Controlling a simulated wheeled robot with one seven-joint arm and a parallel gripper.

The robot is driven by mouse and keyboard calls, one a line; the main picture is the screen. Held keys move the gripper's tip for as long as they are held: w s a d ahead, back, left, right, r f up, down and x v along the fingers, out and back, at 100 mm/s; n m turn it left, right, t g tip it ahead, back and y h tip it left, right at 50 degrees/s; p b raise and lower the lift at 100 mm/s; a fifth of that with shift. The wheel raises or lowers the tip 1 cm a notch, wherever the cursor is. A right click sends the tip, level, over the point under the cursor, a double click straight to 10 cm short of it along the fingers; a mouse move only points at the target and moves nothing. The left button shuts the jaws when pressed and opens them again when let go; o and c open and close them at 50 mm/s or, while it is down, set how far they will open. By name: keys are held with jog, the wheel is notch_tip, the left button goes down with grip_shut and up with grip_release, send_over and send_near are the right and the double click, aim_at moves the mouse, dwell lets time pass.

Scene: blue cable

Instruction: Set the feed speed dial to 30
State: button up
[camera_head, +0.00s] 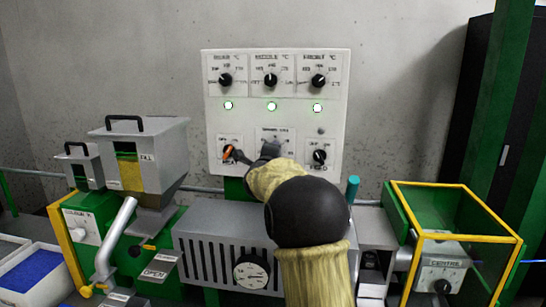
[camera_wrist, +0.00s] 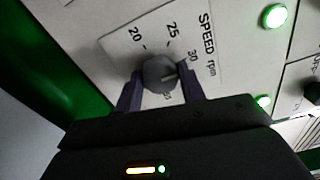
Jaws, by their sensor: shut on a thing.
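The speed dial is a round grey knob (camera_wrist: 160,73) on a white plate marked "SPEED rpm", with 20, 25 and 30 readable in the wrist view. Any word before "SPEED" is out of sight. My gripper (camera_wrist: 160,88) is shut on this knob, one dark finger on each side. A pale line on the knob points toward the right finger, seemingly a little past the 30 mark; the exact reading is unclear.
An orange-handled switch (camera_head: 229,152) is close left of my gripper, and a black knob (camera_head: 319,156) is to the right. Three temperature knobs and three lit green lamps (camera_head: 271,106) are above. A hopper (camera_head: 150,160) stands left, a yellow-framed guard (camera_head: 455,237) right.

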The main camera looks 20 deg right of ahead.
jog(key=o, duration=1)
jog(key=shift+d, duration=0.1)
jog(key=shift+c, duration=0.2)
jog(key=b+v, duration=0.1)
jog(key=v, duration=1.6)
jog(key=shift+b, duration=0.4)
jog(key=shift+s, duration=0.15)
